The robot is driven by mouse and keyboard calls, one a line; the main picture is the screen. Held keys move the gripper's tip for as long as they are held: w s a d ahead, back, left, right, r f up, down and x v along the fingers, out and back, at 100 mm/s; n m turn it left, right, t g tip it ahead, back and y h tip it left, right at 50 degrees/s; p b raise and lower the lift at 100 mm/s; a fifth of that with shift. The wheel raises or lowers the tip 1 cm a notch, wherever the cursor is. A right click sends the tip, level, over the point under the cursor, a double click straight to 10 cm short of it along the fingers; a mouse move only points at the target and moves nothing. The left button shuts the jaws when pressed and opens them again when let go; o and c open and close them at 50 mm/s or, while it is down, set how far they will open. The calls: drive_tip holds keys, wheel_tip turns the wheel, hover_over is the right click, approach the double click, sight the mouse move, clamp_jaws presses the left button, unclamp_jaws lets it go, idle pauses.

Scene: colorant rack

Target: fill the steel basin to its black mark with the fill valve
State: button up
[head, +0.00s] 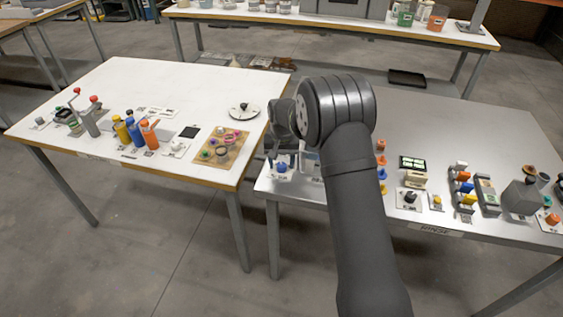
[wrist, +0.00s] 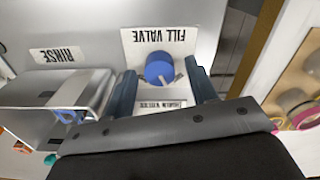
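The fill valve is a blue round knob (wrist: 159,68) with a small grey pointer, on a white plate labelled FILL VALVE (wrist: 160,36), upside down in the wrist view. In the head view the blue knob (head: 282,167) is at the left end of the grey table. My gripper (wrist: 161,74) is open, with one finger on each side of the knob and gaps showing. The steel basin (wrist: 52,92) appears to be the metal vessel left of the knob in the wrist view. My arm hides most of it in the head view. I cannot make out its black mark or water level.
A RINSE label (wrist: 58,55) lies beside the basin. The white-topped table (head: 110,82) stands close on the left, with bottles and a tan board (head: 238,160). Right of my arm, the grey table (head: 455,120) holds several knobs, blocks and a grey container (head: 520,197).

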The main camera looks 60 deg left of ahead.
sight(282, 164)
drive_tip(key=shift+r, duration=0.1)
wheel_tip(282, 164, up, 17)
drive_tip(key=shift+r, duration=0.15)
idle(0.4)
